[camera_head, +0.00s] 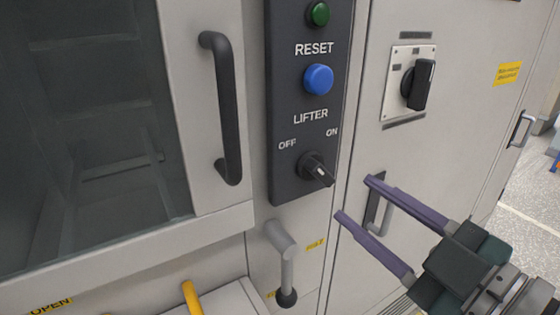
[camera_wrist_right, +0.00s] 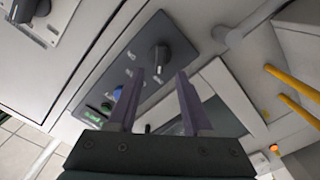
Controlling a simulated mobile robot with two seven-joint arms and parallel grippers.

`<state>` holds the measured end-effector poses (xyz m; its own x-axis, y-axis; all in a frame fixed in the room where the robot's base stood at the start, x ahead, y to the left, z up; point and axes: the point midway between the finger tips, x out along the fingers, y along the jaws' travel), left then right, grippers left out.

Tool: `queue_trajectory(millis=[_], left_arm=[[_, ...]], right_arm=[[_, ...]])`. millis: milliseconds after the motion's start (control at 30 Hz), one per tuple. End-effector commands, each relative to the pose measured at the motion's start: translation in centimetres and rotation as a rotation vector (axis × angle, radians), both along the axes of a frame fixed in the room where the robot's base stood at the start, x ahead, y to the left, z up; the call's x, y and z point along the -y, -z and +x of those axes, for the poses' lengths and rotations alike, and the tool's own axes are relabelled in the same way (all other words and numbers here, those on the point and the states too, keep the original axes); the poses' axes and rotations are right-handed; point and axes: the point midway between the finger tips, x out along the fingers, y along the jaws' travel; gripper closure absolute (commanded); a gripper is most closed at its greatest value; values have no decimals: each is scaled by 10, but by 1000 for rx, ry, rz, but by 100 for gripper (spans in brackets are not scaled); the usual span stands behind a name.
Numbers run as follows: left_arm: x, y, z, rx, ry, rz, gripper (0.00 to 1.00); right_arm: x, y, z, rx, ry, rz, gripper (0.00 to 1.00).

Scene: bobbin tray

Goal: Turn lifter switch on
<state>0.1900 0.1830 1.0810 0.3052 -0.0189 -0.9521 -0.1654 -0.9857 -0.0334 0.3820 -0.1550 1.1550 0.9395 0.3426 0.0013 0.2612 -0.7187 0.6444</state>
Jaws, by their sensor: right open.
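The lifter switch (camera_head: 316,168) is a black rotary knob on a dark control panel (camera_head: 285,110), below the word LIFTER and the OFF and ON labels. Its handle juts out toward the lower right in the head view; I cannot tell surely which label it is set to. My right gripper (camera_head: 354,198) is open and empty, its two purple fingers apart, to the lower right of the switch. In the right wrist view, the switch (camera_wrist_right: 162,57) shows just beyond and between the open fingertips (camera_wrist_right: 160,75), with nothing held. My left gripper is not in view.
A blue button (camera_head: 318,79) and a green button (camera_head: 318,14) sit above the switch. A black door handle (camera_head: 226,110) stands to the left. A grey lever (camera_head: 285,262) is below the panel. Another black rotary switch (camera_head: 418,84) is to the right.

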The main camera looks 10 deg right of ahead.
Motion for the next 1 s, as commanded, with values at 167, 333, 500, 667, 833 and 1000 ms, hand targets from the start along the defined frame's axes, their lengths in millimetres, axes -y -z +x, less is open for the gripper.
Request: queue_trajectory(millis=[167, 333, 500, 667, 833, 1000], left_arm=[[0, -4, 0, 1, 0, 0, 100], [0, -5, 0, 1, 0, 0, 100], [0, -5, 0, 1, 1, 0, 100], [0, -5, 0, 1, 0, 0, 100], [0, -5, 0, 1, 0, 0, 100], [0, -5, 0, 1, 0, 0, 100]], right_arm=[[-12, -2, 33, 1, 2, 1, 50], [-21, -1, 57, 0, 1, 2, 50], [-25, 0, 68, -2, 1, 0, 50], [-26, 0, 69, -3, 1, 1, 50], [-25, 0, 69, -2, 1, 1, 54], [-25, 0, 69, -2, 1, 1, 74]])
